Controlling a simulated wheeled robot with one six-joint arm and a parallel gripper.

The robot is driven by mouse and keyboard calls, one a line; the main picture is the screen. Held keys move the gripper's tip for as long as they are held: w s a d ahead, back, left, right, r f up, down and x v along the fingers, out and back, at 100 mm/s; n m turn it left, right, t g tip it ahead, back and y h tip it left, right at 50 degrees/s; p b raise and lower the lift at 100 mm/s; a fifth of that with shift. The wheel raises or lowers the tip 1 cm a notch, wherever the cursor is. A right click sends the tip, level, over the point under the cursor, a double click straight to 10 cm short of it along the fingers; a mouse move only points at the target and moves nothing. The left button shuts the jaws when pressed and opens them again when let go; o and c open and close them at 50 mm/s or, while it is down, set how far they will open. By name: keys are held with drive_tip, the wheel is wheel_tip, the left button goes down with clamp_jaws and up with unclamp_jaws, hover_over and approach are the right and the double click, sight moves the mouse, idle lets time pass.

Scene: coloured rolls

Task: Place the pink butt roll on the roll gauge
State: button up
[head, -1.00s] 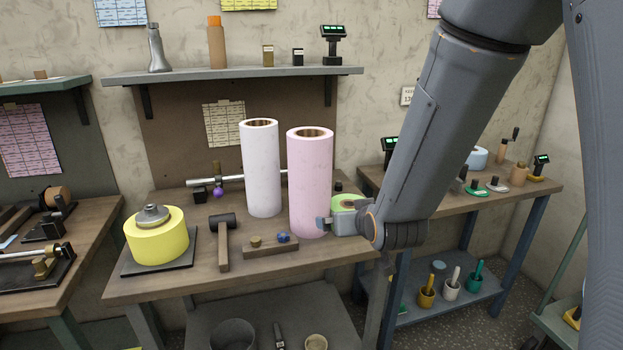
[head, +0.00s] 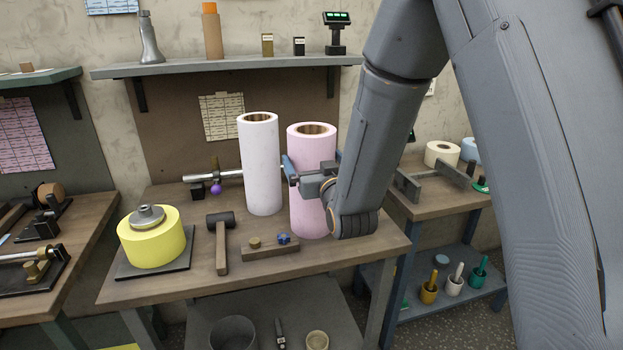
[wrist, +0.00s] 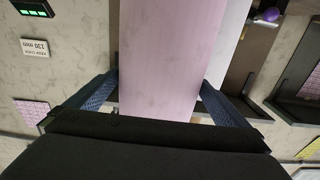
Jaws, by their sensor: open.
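The pink butt roll (head: 308,208) stands upright on the middle workbench, just right of a taller-looking white roll (head: 260,170). My gripper (head: 314,164) is at the upper half of the pink roll, with its open jaws either side of it. In the wrist view the pink roll (wrist: 158,60) runs between the two blue fingers of my gripper (wrist: 155,96); a gap shows at the right finger. A grey bracket with two upright plates (head: 408,186) on the right bench may be the roll gauge; I cannot tell for sure.
A yellow roll (head: 150,246) sits on a dark plate at the bench's left. A hammer (head: 221,250), a wooden block with knobs (head: 270,248) and a rod with a purple ball (head: 216,188) lie nearby. A shelf (head: 220,68) runs above. The right bench holds a cream roll (head: 442,153).

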drive_tip(key=shift+x, duration=1.15)
drive_tip(key=c, duration=1.7)
drive_tip(key=shift+r, duration=0.15)
drive_tip(key=shift+c, duration=0.5)
drive_tip(key=shift+r, duration=0.1)
